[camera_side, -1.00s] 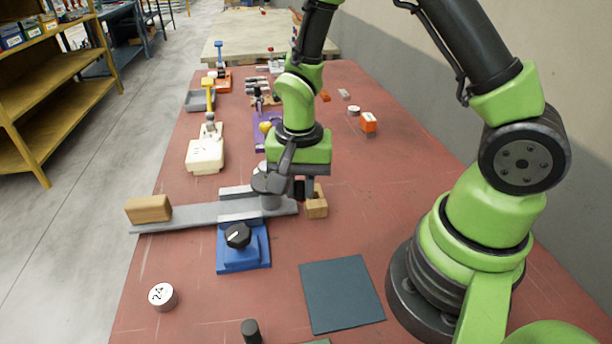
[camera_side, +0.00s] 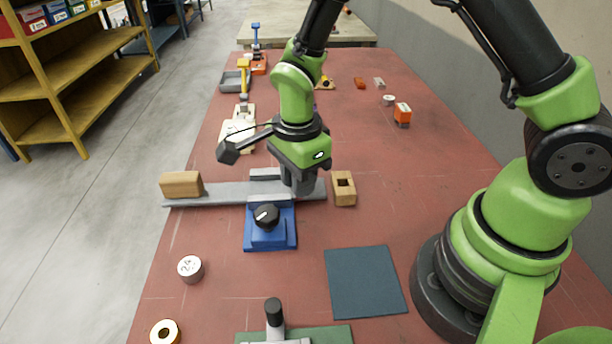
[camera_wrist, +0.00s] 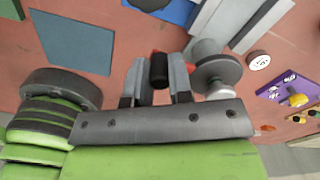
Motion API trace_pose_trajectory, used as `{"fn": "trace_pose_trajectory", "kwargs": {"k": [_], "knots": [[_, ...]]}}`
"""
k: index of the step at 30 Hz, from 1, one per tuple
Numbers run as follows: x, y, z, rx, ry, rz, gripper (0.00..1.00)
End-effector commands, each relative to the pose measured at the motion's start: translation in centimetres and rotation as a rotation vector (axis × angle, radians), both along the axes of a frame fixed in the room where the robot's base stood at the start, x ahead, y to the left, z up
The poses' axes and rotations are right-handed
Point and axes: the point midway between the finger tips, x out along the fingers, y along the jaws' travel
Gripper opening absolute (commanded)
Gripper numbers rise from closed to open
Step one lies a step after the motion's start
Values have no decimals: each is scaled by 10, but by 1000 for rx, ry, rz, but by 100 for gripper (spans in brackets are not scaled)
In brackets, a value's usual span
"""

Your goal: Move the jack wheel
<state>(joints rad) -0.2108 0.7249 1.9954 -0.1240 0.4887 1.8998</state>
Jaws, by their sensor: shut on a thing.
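The jack wheel (camera_wrist: 216,72) is a grey disc in the wrist view, just right of my gripper (camera_wrist: 160,63). A black cylindrical handle (camera_wrist: 159,70) stands between the two fingers, and they are shut on it. The handle looks like the wheel's crank grip, but its join to the disc is hidden. In the side view my gripper (camera_side: 299,186) is low over the right end of a grey bar (camera_side: 232,193). The wheel and fingertips are mostly hidden there by my wrist.
A blue base with a black knob (camera_side: 266,215) stands in front. A dark mat (camera_side: 366,282) lies at front right. Clear red tabletop (camera_side: 400,170) extends right.

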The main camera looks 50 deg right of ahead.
Motion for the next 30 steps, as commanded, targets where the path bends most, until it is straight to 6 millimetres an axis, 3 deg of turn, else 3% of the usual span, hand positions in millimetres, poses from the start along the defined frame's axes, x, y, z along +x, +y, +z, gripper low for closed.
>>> {"fn": "trace_pose_trajectory", "kwargs": {"k": [19,20,23,30], "knots": [[4,2,0,1,-4,-55,0],[4,2,0,1,-4,-54,22],[4,2,0,0,-4,-54,45],[4,2,0,0,-2,-55,46]]}}
